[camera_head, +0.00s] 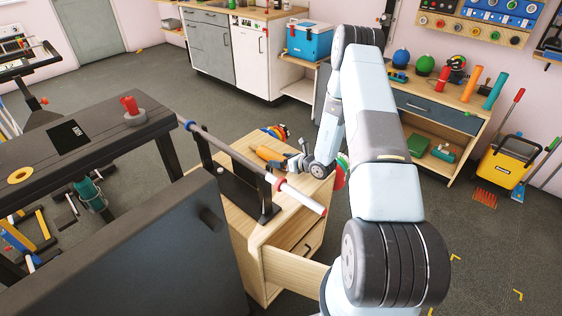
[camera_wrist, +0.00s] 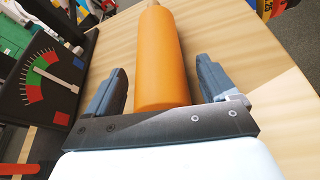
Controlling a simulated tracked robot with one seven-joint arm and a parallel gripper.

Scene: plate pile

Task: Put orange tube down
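An orange tube (camera_head: 269,154) lies on the light wooden cabinet top (camera_head: 246,218) in the middle of the head view. In the wrist view the orange tube (camera_wrist: 160,58) runs away from the camera over the wood, its near end close to my gripper's palm. My gripper (camera_wrist: 161,65) is open, with one finger on each side of the tube and a visible gap on both sides. In the head view my gripper (camera_head: 290,161) is at the tube's right end. I cannot tell whether the tube's underside fully rests on the wood.
A black stand with a grey-and-white bar (camera_head: 291,191) is on the same cabinet top, and a gauge (camera_wrist: 46,78) stands left of the tube. An open drawer (camera_head: 292,270) sticks out below. Another orange tube (camera_head: 470,88) stands upright on the right workbench (camera_head: 448,112).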

